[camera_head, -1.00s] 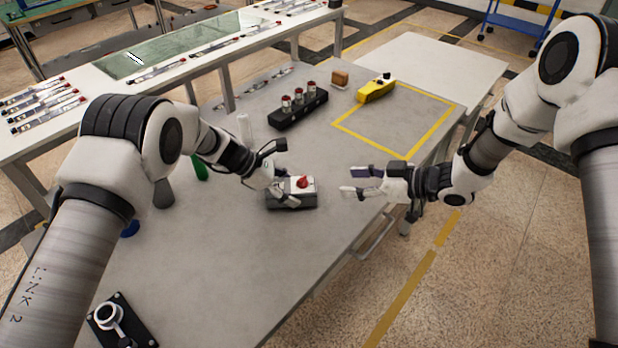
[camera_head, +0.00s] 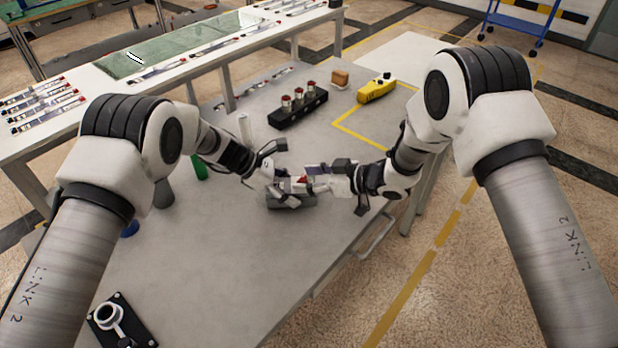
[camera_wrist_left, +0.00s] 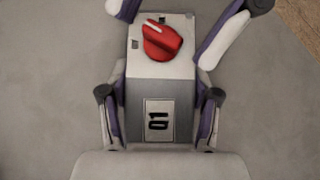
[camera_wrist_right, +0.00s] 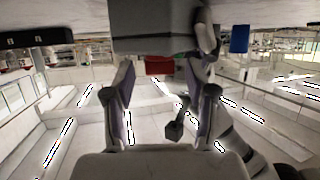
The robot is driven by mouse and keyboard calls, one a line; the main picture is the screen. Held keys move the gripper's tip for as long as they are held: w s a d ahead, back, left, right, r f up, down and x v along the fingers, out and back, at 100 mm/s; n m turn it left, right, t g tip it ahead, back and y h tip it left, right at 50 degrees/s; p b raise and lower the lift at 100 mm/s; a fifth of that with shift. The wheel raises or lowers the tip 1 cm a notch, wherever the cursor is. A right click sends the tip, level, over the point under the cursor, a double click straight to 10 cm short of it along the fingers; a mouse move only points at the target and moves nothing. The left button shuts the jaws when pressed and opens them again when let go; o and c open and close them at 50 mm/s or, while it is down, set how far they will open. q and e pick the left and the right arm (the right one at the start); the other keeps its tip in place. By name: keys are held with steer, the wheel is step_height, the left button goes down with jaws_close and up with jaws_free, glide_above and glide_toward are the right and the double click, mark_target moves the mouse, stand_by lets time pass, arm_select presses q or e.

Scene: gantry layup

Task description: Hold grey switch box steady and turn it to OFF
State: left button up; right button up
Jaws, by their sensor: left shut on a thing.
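The grey switch box (camera_head: 290,202) sits on the grey table, with a white top face and a red rotary knob (camera_wrist_left: 162,40). My left gripper (camera_head: 280,188) is shut on the box, one finger along each side in the left wrist view. In the right wrist view the knob (camera_wrist_right: 159,66) shows between these fingers; contact cannot be told.
A black block with several red-topped parts (camera_head: 298,108), a yellow device (camera_head: 376,90) and a brown block (camera_head: 340,78) stand farther back. A black plate with a ring (camera_head: 108,314) lies at the near left. The table's near middle is clear.

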jaws_close()
steer(key=shift+w, duration=0.1)
steer(key=shift+w+n+g+y, duration=0.2)
steer(key=shift+n+g+y, duration=0.4)
steer(key=shift+n+g, duration=0.75)
steer(key=shift+w+n+g+y, duration=0.2)
steer(key=shift+n+g+y, duration=0.1)
steer(key=shift+n+g, duration=1.4)
steer(key=shift+d+g, duration=0.1)
steer(key=shift+g, duration=0.15)
steer(key=shift+o, duration=0.3)
jaws_free()
